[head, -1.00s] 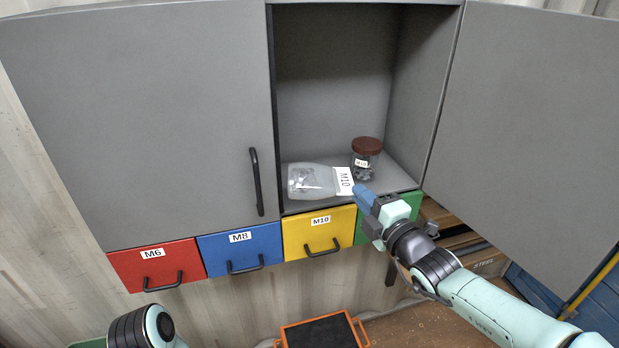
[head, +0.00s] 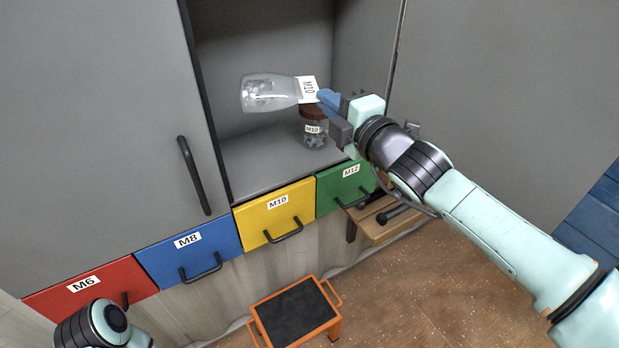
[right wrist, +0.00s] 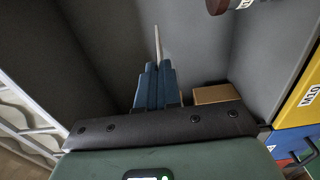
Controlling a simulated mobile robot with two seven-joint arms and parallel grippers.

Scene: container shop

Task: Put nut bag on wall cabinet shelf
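The nut bag is a clear bag (head: 268,93) with a white M10 label (head: 308,89) at its right end. My right gripper (head: 328,103) has its blue fingers closed on the label end, and the bag sticks out to the left, roughly level. In the right wrist view the fingers (right wrist: 157,85) are together with a thin pale edge between them. The bag shows against the open wall cabinet, above its shelf (head: 270,160), with no visible contact with the shelf. My left gripper is out of view; only part of that arm shows at bottom left.
A brown-lidded M10 jar (head: 315,138) stands on the shelf's right side, partly behind the fingers. Shelf room left of it is clear. The left door (head: 100,120) is shut; the right door (head: 500,80) stands open. Coloured drawers, including a yellow one (head: 275,220), lie below. An orange step stool (head: 297,312) stands on the floor.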

